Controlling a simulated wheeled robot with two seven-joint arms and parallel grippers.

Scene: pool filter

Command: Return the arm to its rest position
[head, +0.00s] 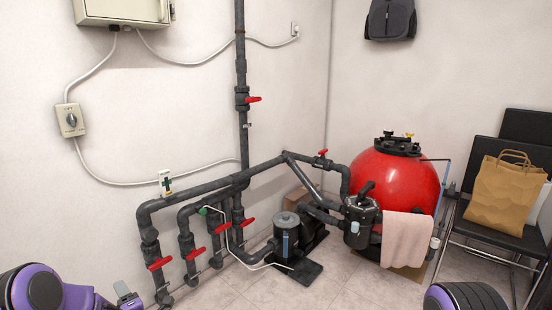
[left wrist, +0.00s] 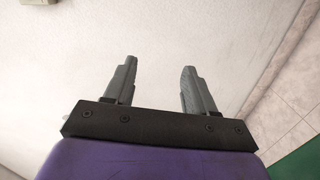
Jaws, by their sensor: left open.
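My left gripper (left wrist: 156,88) is open and empty in the left wrist view, its two grey fingers apart in front of a bare pale wall. In the head view the left gripper (head: 128,297) shows at the bottom left, low in front of the pipes, touching nothing that I can see. My purple and black left arm comes in from the lower left corner. Part of my right arm shows at the bottom right edge; its gripper is out of the picture.
Dark pipes (head: 215,185) with red valve handles run along the wall. A pump (head: 287,235), a red filter tank (head: 395,180) with a pink towel (head: 408,238), and a chair (head: 490,238) with a paper bag (head: 507,192) stand to the right. Floor (head: 235,290) is clear before the pump.

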